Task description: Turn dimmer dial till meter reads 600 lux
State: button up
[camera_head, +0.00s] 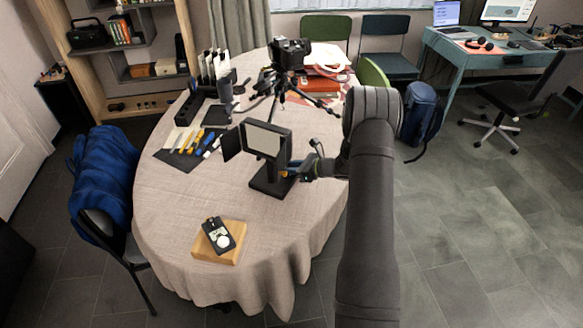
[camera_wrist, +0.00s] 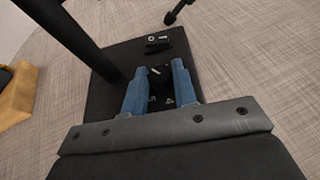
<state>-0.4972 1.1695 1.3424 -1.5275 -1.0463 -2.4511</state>
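The lamp (camera_head: 265,139) stands on the table, with a lit square panel and a black base (camera_head: 272,183). In the wrist view the base (camera_wrist: 103,92) carries a black dimmer dial (camera_wrist: 160,75) with a white mark and printed numbers near it. My gripper (camera_wrist: 160,68) has its blue fingers on either side of the dial. The dial nearly fills the gap, and I cannot tell whether the fingers press on it. In the head view my gripper (camera_head: 293,172) is at the right side of the base. The light meter (camera_head: 218,235) lies on a wooden block; its reading is too small to read.
The cloth-covered table (camera_head: 170,205) has free room around the wooden block (camera_head: 230,257). Pens on a dark mat (camera_head: 187,155) lie left of the lamp. A camera on a tripod (camera_head: 289,55) stands behind it. The lamp's dark post (camera_wrist: 72,35) rises close to my gripper.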

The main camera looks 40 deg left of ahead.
jog(key=shift+s+m+t, duration=0.1)
jog(key=shift+m+t, duration=0.3)
jog(key=shift+c, duration=0.3)
jog(key=m+t, duration=0.2)
jog(key=t, duration=0.1)
jog(key=m+t, duration=0.1)
jog(key=shift+s+m, duration=0.3)
jog(key=shift+m, duration=0.1)
jog(key=shift+s+a+m+t+h, duration=0.1)
jog(key=shift+m+t+h, duration=0.7)
jog(key=shift+m+t, duration=0.75)
jog(key=shift+t, duration=0.55)
jog(key=o, duration=1)
jog(key=v, duration=1.7)
jog(key=shift+r, duration=0.35)
